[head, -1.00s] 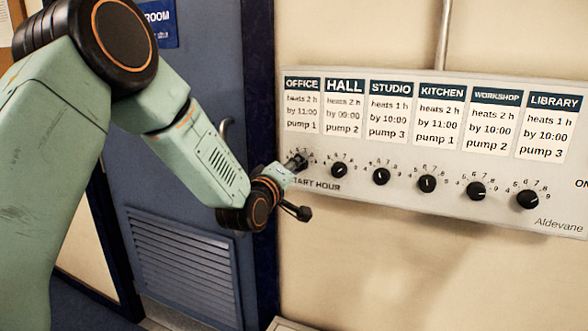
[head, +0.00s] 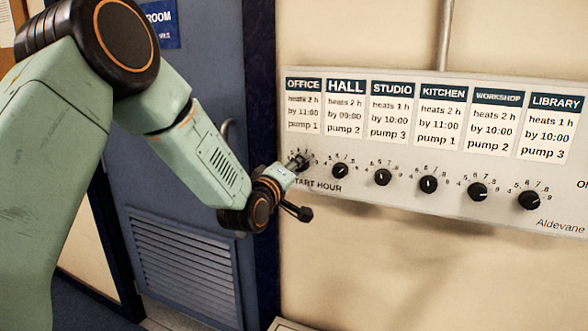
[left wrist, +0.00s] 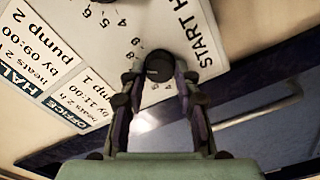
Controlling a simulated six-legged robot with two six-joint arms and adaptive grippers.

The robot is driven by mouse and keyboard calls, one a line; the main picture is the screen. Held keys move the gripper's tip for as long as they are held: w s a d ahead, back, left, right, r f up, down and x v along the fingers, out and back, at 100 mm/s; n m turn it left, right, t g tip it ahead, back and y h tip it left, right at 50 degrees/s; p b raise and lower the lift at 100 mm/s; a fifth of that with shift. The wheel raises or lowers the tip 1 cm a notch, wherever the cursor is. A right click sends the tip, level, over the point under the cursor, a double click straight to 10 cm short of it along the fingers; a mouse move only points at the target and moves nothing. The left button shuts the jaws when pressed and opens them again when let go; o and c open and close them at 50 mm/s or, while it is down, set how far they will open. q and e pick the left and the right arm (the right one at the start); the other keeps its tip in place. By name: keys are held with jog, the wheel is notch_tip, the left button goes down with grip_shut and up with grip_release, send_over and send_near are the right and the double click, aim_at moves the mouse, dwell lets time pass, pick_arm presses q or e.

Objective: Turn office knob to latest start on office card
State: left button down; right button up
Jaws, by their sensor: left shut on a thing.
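The office card (head: 303,106) is at the left end of the white panel and reads "heats 2 h, by 11:00, pump 1". It also shows upside down in the left wrist view (left wrist: 84,98). My left gripper (head: 294,165) is at the office dial, below that card. In the left wrist view the black office knob (left wrist: 159,66) sits between the two fingertips of my left gripper (left wrist: 160,80), which is shut on it. The knob's pointer cannot be read in either view. The gripper partly covers the office dial in the head view. My right gripper is not in view.
The hall knob (head: 340,171) is close to the right of my left gripper, with several more knobs farther right. A blue door (head: 190,190) with a louvred vent and handle stands left of the panel. A grey conduit (head: 445,35) rises above the panel.

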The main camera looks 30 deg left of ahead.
pick_arm(q)
jog(key=shift+s+d+f, duration=0.1)
jog(key=shift+d+f, duration=0.05)
jog(key=shift+f, duration=0.15)
jog(key=c, duration=1.3)
grip_release()
jog(key=o, duration=0.3)
jog(key=shift+w+d+r, duration=0.1)
jog(key=shift+w+r, duration=0.05)
jog(key=shift+w, duration=0.05)
jog(key=shift+o, duration=0.2)
jog(key=shift+s+a, duration=0.15)
jog(key=shift+a, duration=0.05)
jog(key=s, duration=1.1)
jog(key=shift+s+d, duration=0.4)
jog(key=shift+s, duration=0.1)
